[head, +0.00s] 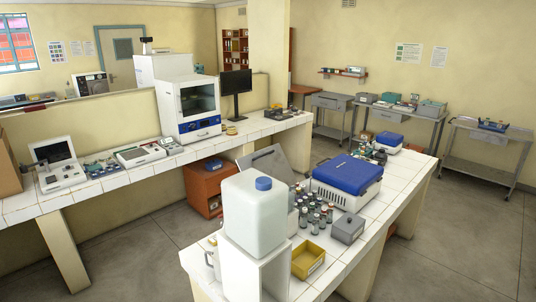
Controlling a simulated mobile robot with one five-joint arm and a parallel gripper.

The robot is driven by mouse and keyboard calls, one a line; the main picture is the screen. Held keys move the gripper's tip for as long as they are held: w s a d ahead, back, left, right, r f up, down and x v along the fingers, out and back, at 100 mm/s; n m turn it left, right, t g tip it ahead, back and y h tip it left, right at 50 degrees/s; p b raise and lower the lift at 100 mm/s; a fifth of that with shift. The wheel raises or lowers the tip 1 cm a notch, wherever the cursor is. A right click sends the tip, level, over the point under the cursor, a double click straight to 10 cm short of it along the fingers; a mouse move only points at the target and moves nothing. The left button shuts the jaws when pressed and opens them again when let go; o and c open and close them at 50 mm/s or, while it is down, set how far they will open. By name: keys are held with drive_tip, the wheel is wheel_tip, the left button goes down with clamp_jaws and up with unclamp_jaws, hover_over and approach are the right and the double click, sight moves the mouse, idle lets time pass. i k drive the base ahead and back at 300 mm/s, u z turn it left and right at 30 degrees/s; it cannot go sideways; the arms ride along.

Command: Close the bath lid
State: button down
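A grey flat panel (268,164) stands tilted up on the near tiled bench, behind a large white plastic tank. It looks like a raised lid, but the tank and bottles hide what lies below it, so I cannot tell whether it belongs to the bath. A white box with a blue top (346,176) stands to its right on the same bench, and its top looks down. My gripper is not in view.
The white tank (256,218) with a blue cap stands on a white stand at the near bench's front. Several small bottles (314,212), a yellow tray (307,260) and a grey box (348,228) crowd the bench. Open floor (455,225) lies to the right.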

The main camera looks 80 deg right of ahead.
sight(271, 160)
drive_tip(key=z, duration=0.05)
drive_tip(key=k, duration=1.45)
drive_tip(key=z, duration=0.7)
drive_tip(key=i, duration=0.45)
